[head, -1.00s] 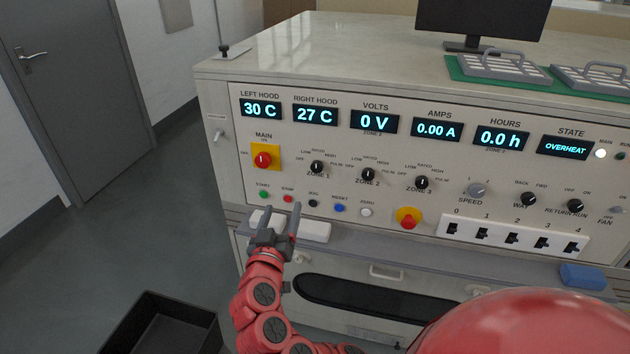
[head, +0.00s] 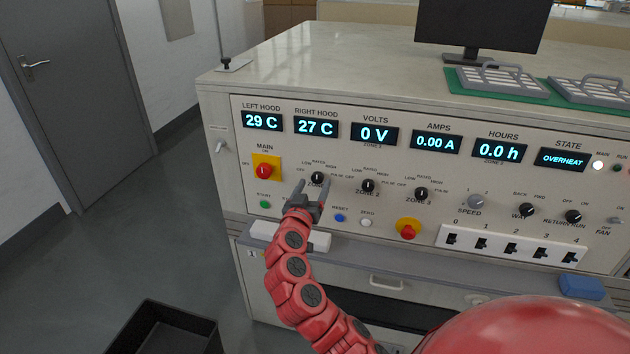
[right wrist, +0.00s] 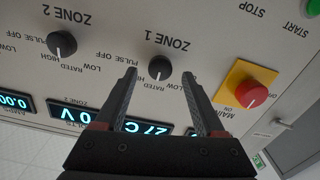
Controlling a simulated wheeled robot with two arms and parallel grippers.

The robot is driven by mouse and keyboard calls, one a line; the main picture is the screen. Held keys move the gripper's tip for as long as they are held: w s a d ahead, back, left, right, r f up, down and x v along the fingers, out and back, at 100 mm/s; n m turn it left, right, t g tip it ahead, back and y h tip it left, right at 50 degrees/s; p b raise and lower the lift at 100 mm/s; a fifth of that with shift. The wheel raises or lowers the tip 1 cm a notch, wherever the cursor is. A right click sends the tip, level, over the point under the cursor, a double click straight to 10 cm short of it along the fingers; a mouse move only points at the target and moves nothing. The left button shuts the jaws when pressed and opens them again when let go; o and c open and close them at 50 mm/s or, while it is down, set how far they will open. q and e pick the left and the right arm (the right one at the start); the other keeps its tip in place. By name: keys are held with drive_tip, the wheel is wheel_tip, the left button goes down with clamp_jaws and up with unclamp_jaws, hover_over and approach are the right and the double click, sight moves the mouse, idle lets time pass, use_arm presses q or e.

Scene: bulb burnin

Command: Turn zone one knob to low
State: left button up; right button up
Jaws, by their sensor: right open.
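The zone one knob (head: 317,178) is a small black dial on the sloped panel, under the right hood display. In the right wrist view, which is upside down, the knob (right wrist: 159,67) shows between the fingertips. Its pale mark points down there, roughly to the rated side; the exact setting is hard to read. My left gripper is not in view.
The zone two knob (head: 368,186) is close on the right, and the red main switch (head: 264,171) on its yellow plate is on the left. Push buttons sit below, partly hidden by my arm. A white block (head: 318,241) lies on the ledge. A black bin (head: 165,330) stands on the floor.

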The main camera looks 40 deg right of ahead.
drive_tip(key=shift+x, duration=1)
clamp_jaws()
